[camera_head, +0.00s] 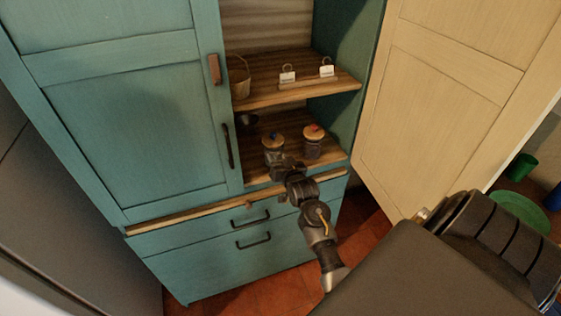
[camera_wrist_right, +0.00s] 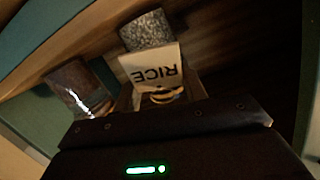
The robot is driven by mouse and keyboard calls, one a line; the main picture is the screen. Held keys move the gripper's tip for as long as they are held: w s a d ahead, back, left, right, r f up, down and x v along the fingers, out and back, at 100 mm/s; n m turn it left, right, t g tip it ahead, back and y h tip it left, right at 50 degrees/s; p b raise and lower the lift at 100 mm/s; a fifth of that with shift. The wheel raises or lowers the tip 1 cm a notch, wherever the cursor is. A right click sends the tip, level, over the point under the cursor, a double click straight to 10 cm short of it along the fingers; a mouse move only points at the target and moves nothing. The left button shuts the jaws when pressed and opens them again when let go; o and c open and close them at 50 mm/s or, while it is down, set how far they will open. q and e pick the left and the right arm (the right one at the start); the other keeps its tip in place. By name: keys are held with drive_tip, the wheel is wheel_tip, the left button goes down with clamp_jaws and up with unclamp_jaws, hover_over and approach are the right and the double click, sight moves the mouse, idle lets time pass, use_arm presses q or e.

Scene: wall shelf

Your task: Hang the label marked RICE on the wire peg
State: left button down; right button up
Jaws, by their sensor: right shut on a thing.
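The white label marked RICE (camera_wrist_right: 152,68) shows upside down in the right wrist view, between the fingers of my right gripper (camera_wrist_right: 162,98), which is shut on it at the ring end. In the head view my right gripper (camera_head: 284,166) is in front of the lower shelf, close to the jar with the blue-knobbed lid (camera_head: 273,147); the held label cannot be made out there. Two glass jars stand on that shelf: this one and a jar with a red-knobbed lid (camera_head: 313,142). I cannot make out the wire peg. My left gripper is not in view.
Two small white labels with rings, a left one (camera_head: 287,77) and a right one (camera_head: 327,71), stand on the upper shelf (camera_head: 305,94), beside a wicker basket (camera_head: 238,78). A dark bowl (camera_head: 248,120) is on the lower shelf. The cream door (camera_head: 445,95) stands open at right.

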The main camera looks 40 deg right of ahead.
drive_tip(key=shift+w+d, duration=0.1)
drive_tip(key=shift+w, duration=0.1)
idle(0.3)
drive_tip(key=shift+w+d, duration=0.1)
drive_tip(key=shift+w, duration=0.2)
drive_tip(key=shift+w+p, duration=0.1)
drive_tip(key=shift+p, duration=0.2)
drive_tip(key=shift+w+f, duration=0.3)
drive_tip(key=shift+f, duration=0.05)
drive_tip(key=shift+w, duration=0.2)
idle(0.6)
drive_tip(key=shift+w+f+b, duration=0.35)
drive_tip(key=shift+w+f, duration=0.05)
drive_tip(key=shift+f, duration=0.05)
idle(0.7)
